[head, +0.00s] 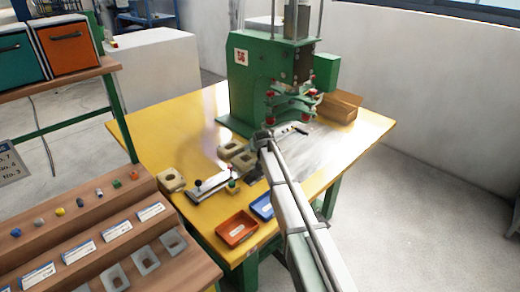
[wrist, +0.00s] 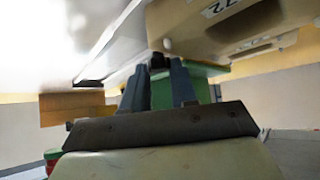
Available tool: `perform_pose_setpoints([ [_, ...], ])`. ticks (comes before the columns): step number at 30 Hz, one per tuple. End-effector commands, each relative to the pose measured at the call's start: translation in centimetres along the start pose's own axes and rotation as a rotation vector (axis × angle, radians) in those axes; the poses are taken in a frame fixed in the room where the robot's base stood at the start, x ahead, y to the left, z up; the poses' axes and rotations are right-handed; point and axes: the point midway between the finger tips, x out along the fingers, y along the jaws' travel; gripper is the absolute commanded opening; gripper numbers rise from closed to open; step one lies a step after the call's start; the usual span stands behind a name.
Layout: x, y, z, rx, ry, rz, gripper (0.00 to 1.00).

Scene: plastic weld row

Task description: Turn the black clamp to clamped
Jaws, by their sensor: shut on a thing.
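A black knob (head: 198,184), which may be the black clamp's handle, stands upright at the left end of a metal fixture plate (head: 212,187) in the head view. A red knob (head: 229,168) and a green-and-red one (head: 232,185) are at its right end. My gripper (head: 261,138) is right of and behind this fixture, near the press. In the wrist view my gripper's fingers (wrist: 158,75) are close together around a small dark thing (wrist: 159,61). What it is cannot be told; the head view hides it. A small black bar (head: 301,129) lies under the press.
The green press (head: 253,85) stands behind my gripper. Beige blocks (head: 172,180) lie on the yellow table (head: 150,130); one marked 72 (wrist: 225,25) is close in the wrist view. Orange (head: 237,230) and blue (head: 262,207) trays sit at the front.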

Motion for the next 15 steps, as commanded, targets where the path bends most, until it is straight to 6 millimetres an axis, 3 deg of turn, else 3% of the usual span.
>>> perform_pose_setpoints([
  [2,0.00,-0.01,0.04,0.000,-0.002,0.000,0.00],
  [3,0.00,-0.02,0.04,0.000,-0.002,0.000,0.30],
  [10,0.01,-0.05,0.05,0.001,-0.002,0.000,0.52],
  [15,0.02,-0.13,0.05,0.001,-0.002,-0.001,0.53],
])
